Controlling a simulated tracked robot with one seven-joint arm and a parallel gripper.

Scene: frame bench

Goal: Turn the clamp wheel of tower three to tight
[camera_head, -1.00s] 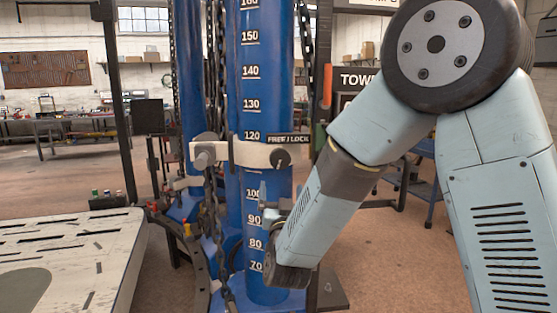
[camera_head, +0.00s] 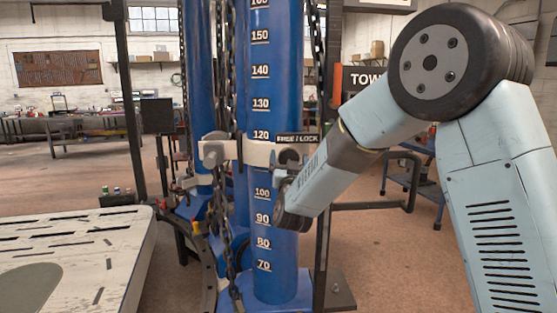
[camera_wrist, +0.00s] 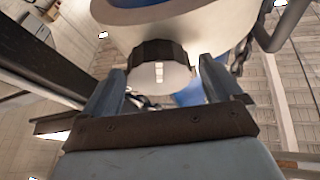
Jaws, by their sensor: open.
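The clamp wheel (camera_head: 289,156) is a small dark round knob on the pale clamp band (camera_head: 256,152) around the blue scaled column (camera_head: 262,105). A FREE / LOCK plate (camera_head: 297,138) sits just above it. In the wrist view the wheel (camera_wrist: 158,52) shows a dark ribbed rim and a pale face with a small white mark. My gripper (camera_wrist: 162,72) is open, with one finger on each side of the wheel. I cannot tell whether the fingers touch it. In the head view my wrist is just below the wheel, and the fingers are mostly hidden.
Chains (camera_head: 226,190) hang beside the columns. A pale slotted table (camera_head: 75,240) stands at the left. A dark upright post (camera_head: 325,200) stands right of the column. A tower sign (camera_head: 358,80) is partly hidden by my arm, so its number cannot be read.

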